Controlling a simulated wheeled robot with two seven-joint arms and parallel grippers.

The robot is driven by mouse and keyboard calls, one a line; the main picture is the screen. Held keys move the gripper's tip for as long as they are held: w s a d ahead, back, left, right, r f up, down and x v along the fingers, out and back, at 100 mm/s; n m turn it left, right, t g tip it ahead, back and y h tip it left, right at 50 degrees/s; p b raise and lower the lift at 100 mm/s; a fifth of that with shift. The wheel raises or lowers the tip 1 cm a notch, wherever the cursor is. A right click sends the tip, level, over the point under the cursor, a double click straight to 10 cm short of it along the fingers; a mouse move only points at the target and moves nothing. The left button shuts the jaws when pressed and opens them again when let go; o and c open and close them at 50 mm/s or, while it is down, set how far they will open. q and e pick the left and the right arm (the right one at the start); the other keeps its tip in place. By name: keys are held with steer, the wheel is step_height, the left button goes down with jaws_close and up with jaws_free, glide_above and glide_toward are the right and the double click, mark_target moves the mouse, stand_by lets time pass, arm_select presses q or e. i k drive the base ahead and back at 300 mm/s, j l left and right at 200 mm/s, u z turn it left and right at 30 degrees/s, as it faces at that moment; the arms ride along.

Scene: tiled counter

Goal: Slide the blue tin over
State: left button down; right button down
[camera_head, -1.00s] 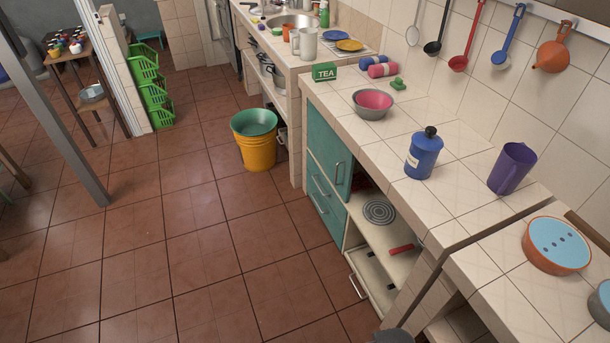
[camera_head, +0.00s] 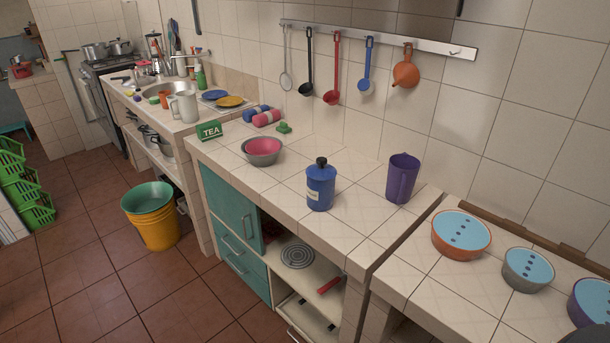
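The blue tin (camera_head: 321,188) stands upright on the tiled counter (camera_head: 275,203), near its front edge. It has a black knobbed lid and a pale label on its front. A purple mug (camera_head: 402,178) stands to its right, apart from it. A bowl with a pink inside (camera_head: 263,151) stands to its left. Neither of my grippers shows in the head view, and nothing touches the tin.
A green TEA box (camera_head: 209,131) and pink and blue rolls (camera_head: 267,117) are at the counter's far end. Blue-topped round containers (camera_head: 461,234) stand on the right-hand counter. Utensils hang on the wall rail (camera_head: 375,39). A yellow bucket (camera_head: 158,228) stands on the floor.

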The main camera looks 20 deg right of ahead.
mark_target(319, 194)
steer(key=z, duration=0.6)
steer(key=j+z, duration=0.6)
steer(key=i+j, duration=0.05)
steer(key=j, duration=0.05)
